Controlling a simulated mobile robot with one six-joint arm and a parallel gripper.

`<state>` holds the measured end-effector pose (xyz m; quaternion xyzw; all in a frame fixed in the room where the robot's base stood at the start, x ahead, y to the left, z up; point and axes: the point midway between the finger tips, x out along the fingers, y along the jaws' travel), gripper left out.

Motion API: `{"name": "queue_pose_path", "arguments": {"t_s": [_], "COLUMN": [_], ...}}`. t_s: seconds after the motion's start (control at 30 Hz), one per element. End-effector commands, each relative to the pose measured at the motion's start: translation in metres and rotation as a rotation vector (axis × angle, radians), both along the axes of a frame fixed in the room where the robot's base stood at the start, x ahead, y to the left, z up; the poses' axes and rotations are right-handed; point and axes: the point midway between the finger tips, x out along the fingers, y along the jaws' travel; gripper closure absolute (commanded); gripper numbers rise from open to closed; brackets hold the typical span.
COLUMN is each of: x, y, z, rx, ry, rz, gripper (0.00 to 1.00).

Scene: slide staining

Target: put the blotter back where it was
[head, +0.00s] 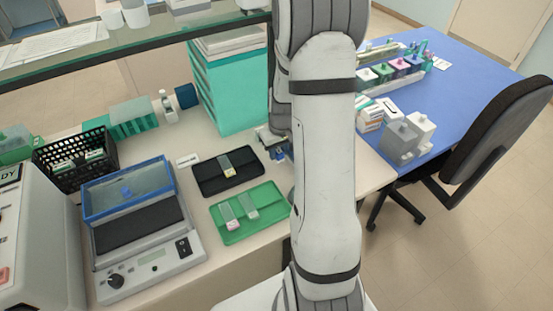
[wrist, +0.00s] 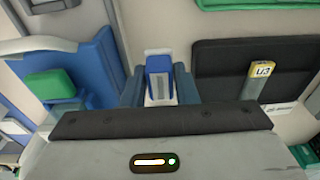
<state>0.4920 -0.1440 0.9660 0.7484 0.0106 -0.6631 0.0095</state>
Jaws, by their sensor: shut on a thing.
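My gripper (wrist: 158,88) is shut on a small blue and white piece (wrist: 158,66), which I take to be the blotter. The piece stands between the two bluish fingers in the wrist view, with a pale rim around its blue face. In the head view my gripper (head: 276,143) is mostly hidden behind my arm, just right of the black mat, and only a bit of blue shows below it. I cannot tell whether the held piece touches the bench.
A black mat (head: 212,187) with a labelled slide lies beside my gripper. A green tray (head: 262,227) with slides lies nearer. Teal drawers (head: 228,92) stand behind. A blue-lidded device (head: 150,244) is at left. In the wrist view, a green block (wrist: 50,85) sits on something blue.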

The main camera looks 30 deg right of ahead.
Motion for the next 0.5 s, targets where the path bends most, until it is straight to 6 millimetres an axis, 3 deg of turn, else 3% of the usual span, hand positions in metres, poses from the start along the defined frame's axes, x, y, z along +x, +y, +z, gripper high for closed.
{"name": "queue_pose_path", "arguments": {"t_s": [0.33,0.5], "x": [0.000,0.000], "y": [0.001,0.001], "z": [-0.039,-0.049], "rx": [0.002,0.000], "ry": [0.003,-0.001], "rz": [0.001,0.001], "gripper": [0.95,0.95]}}
